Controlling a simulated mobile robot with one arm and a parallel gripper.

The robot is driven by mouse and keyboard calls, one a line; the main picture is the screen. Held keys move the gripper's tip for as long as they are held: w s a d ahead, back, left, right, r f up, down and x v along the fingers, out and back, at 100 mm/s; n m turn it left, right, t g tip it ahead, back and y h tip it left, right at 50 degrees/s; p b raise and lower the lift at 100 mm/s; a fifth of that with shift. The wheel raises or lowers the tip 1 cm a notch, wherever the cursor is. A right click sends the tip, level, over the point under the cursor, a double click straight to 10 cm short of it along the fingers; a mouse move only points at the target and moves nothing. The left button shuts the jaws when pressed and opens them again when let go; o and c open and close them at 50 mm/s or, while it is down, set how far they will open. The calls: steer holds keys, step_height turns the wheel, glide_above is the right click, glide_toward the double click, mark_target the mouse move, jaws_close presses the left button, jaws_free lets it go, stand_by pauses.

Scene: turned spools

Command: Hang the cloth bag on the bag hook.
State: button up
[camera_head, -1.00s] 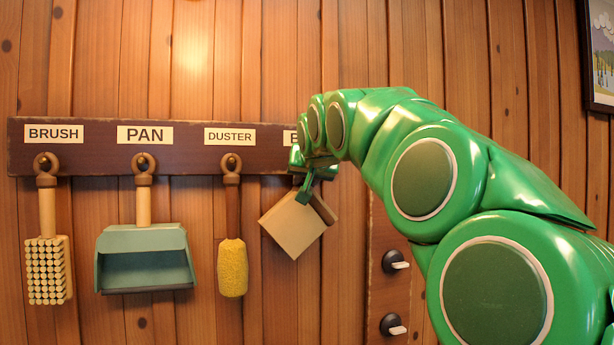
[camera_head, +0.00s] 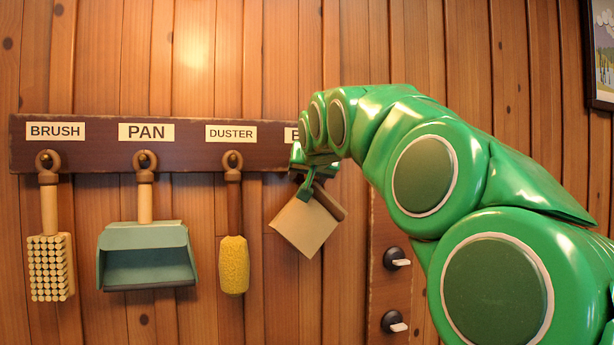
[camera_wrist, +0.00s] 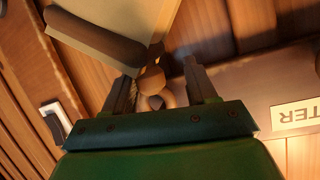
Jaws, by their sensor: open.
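The cloth bag (camera_head: 304,224) is tan with a dark brown bar along one edge. It hangs tilted just below my gripper (camera_head: 309,185) in the head view, in front of the wall. In the wrist view the bag (camera_wrist: 125,22) and its bar are at the top. My gripper's two fingers (camera_wrist: 158,82) are apart there, with round wooden pieces (camera_wrist: 152,82) between them. I cannot tell whether these belong to the bag or the hook, or whether the bag is on the hook. My gripper hides the bag hook and most of its label in the head view.
A dark rail (camera_head: 100,157) holds a brush (camera_head: 48,265), a dustpan (camera_head: 147,255) and a yellow duster (camera_head: 234,263), each under its label. A brown panel with two switches (camera_head: 397,258) is below right of the bag. A framed picture (camera_head: 603,50) is at the far right.

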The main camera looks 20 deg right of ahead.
steer(key=shift+s+r, duration=0.15)
steer(key=shift+r, duration=0.05)
steer(key=s+r, duration=0.1)
steer(key=s, duration=0.8)
steer(key=n+g+y, duration=0.2)
glide_toward(274, 228)
step_height(274, 228, down, 4)
steer(key=w+a, duration=0.2)
steer(key=s+a+f+n+g+y, duration=0.1)
steer(key=a+f+n, duration=0.1)
steer(key=a+f, duration=0.4)
steer(key=a+f+n+g+y, duration=0.1)
steer(key=a+f, duration=0.2)
steer(key=f, duration=0.5)
steer(key=s+d+f+g, duration=0.3)
steer(key=s+f, duration=0.4)
steer(key=s, duration=0.5)
steer(key=s+d+f+m+g+h, duration=0.1)
steer(key=s+d+f+g, duration=0.2)
steer(key=s+f, duration=0.5)
steer(key=s+d+f+g+h, duration=0.1)
steer(key=s+d+f+g, duration=0.2)
steer(key=s, duration=1.3)
step_height(274, 228, down, 5)
steer(key=shift+s+d+r+g, duration=0.1)
steer(key=shift+s+d+g, duration=0.15)
steer(key=shift+g, duration=0.85)
